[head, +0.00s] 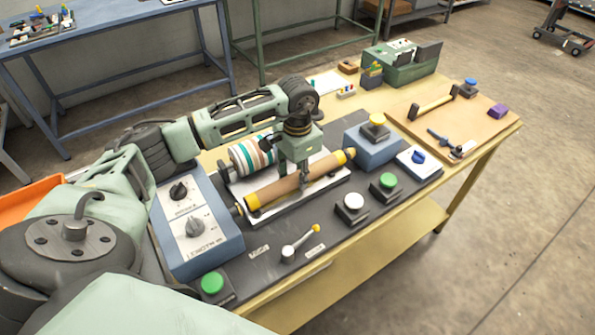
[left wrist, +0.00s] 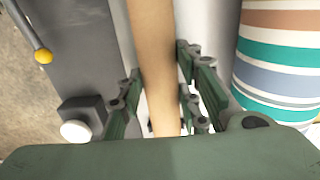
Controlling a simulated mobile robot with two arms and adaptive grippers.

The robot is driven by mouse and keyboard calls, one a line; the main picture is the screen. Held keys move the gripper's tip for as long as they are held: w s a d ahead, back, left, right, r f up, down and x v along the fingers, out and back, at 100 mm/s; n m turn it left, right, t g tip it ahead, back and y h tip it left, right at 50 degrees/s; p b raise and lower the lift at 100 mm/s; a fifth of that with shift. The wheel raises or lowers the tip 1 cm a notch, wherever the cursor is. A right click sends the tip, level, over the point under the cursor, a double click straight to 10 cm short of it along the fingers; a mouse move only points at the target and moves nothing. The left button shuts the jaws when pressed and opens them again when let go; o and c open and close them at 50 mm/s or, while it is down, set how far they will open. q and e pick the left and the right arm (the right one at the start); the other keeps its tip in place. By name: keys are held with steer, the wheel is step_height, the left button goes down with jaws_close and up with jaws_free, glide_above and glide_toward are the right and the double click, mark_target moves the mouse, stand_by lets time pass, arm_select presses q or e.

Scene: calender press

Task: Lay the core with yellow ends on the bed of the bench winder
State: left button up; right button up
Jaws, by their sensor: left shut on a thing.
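The core (head: 275,191) is a brown tube with yellow ends. It lies lengthwise over the pale bed plate (head: 262,221) of the bench winder, just in front of a striped roll (head: 250,157). My left gripper (head: 303,178) comes down from above and is shut around the core near its middle. In the left wrist view the core (left wrist: 153,60) runs between the fingers (left wrist: 160,108), and the striped roll (left wrist: 280,60) stands to the right. I cannot tell whether the core touches the bed. My right gripper is not in view.
A blue control box (head: 195,225) with two dials stands left of the core. A blue box with a yellow button (head: 373,143) stands right of it. A lever with a yellow knob (head: 300,243) and several push buttons are in front. A brown board (head: 440,125) lies at right.

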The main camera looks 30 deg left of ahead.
mark_target(297, 174)
arm_select(q)
steer(key=shift+f, duration=0.15)
steer(key=o, duration=1.2)
steer(key=shift+o, duration=0.4)
steer(key=shift+r, duration=0.3)
step_height(297, 174, up, 12)
steer(key=b, duration=0.2)
steer(key=shift+f, duration=0.15)
